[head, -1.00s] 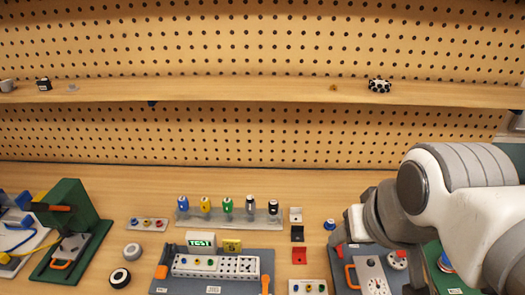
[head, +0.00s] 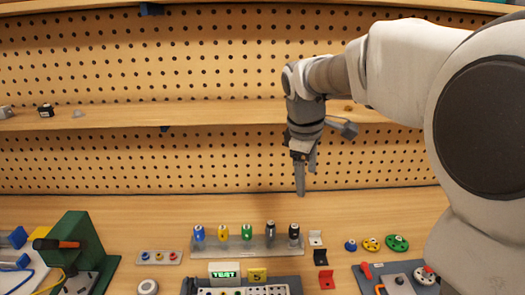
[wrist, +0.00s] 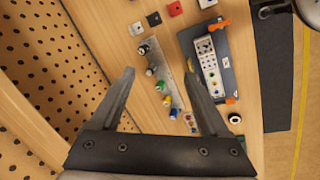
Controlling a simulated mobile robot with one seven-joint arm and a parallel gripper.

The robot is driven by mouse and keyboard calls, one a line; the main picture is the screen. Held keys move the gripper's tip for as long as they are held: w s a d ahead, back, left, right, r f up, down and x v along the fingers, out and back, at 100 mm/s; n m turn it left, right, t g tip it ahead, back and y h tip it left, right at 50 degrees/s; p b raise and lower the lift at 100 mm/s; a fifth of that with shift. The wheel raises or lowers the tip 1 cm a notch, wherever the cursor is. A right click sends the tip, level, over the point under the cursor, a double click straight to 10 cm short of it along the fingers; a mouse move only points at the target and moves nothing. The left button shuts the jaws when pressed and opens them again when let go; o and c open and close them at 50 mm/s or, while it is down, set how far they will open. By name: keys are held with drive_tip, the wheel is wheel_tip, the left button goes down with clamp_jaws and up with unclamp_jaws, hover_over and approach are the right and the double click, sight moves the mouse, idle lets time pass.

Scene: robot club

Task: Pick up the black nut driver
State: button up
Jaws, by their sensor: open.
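The black nut driver (head: 294,232) stands upright at the right end of a grey metal rack (head: 236,247). To its left in the rack stand a grey driver (head: 270,234), a green one (head: 246,233), a yellow one (head: 222,233) and a blue one (head: 198,233). In the wrist view the black nut driver (wrist: 143,49) shows small at the upper end of the row, beyond the fingertips. My gripper (head: 300,187) points down, empty and open, above and apart from the rack. In the wrist view my gripper (wrist: 160,76) has its fingers spread either side of the row.
A pegboard wall with a wooden shelf (head: 200,116) stands behind. White, black and red (head: 326,280) brackets lie right of the rack. A TEST display (head: 224,271) and a yellow block (head: 257,275) stand in front. Coloured discs (head: 397,243) lie farther right.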

drive_tip(key=w+f+n+g+b, duration=0.1)
drive_tip(key=w+f+n, duration=0.4)
drive_tip(key=w+f, duration=0.35)
drive_tip(key=n+g, duration=0.1)
drive_tip(key=n, duration=0.2)
approach(294, 226)
drive_tip(key=f, duration=0.7)
drive_tip(key=shift+d, duration=0.3)
drive_tip(key=shift+w+d+f+p, duration=0.1)
drive_tip(key=shift+d+f+p, duration=0.1)
drive_tip(key=shift+f, duration=0.65)
drive_tip(key=shift+w+d+f+p, duration=0.1)
drive_tip(key=shift+d+f+p, duration=0.1)
drive_tip(key=shift+f, duration=0.7)
drive_tip(key=shift+w+d+f+p, duration=0.1)
drive_tip(key=shift+d+f+p, duration=0.1)
drive_tip(key=shift+f, duration=0.65)
drive_tip(key=shift+a, duration=0.1)
clamp_jaws()
